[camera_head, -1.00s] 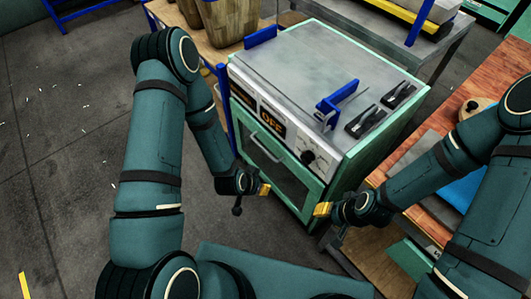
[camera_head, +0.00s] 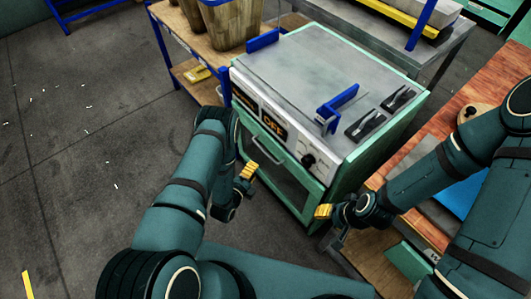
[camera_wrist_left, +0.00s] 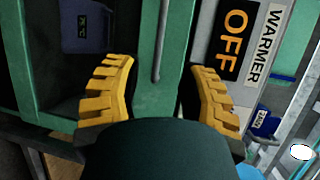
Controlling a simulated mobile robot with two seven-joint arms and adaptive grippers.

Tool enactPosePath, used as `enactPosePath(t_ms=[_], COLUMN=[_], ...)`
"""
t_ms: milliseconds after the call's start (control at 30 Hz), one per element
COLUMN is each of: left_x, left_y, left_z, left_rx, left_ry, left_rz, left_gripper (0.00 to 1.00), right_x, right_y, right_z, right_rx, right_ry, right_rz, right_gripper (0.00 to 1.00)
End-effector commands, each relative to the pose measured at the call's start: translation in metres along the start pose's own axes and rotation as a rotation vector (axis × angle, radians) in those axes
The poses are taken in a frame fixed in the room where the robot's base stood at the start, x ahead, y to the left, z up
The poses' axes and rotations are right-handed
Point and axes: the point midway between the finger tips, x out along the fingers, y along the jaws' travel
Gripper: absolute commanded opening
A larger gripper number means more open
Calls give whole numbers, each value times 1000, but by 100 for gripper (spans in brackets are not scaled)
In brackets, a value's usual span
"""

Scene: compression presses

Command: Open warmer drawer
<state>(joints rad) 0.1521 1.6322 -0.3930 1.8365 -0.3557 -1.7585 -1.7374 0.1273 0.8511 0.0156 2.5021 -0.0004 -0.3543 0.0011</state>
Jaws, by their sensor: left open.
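The warmer (camera_head: 330,75) is a green-edged box with a grey top and a front panel reading OFF. Its drawer (camera_head: 278,172) has a dark window and a grey bar handle (camera_head: 268,148) near its top edge, and looks shut. My left gripper (camera_head: 246,178) is in front of the drawer, apart from the handle. In the left wrist view its yellow fingers (camera_wrist_left: 158,95) are spread and empty, with the handle (camera_wrist_left: 161,40) beyond and between them. My right gripper (camera_head: 323,211) is near the warmer's lower right front corner; its jaw opening is too small to judge.
A wooden table (camera_head: 425,190) stands to the right of the warmer. A shelf with wooden pots (camera_head: 228,22) stands behind on the left. Floor (camera_head: 90,170) on the left is clear.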

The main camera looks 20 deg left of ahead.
Motion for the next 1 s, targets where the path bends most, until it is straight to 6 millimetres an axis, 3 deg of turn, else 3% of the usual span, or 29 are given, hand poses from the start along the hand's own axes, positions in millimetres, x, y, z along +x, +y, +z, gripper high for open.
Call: enactPosePath(t_ms=[300,500,700,1000], left_x=[65,95,109,111], left_y=[1,1,0,0], left_z=[0,0,0,0], left_rx=[-3,-3,-3,-4], left_ry=[-1,-1,-1,-1], left_rz=[-4,-3,0,1], left_gripper=[41,41,41,41], right_x=[16,23,26,25], right_y=[6,8,10,10], right_z=[-2,-3,-3,-3], right_rx=[-1,-2,-2,-2], right_ry=[8,12,14,14], right_rz=[1,1,1,1], right_gripper=[47,47,47,47])
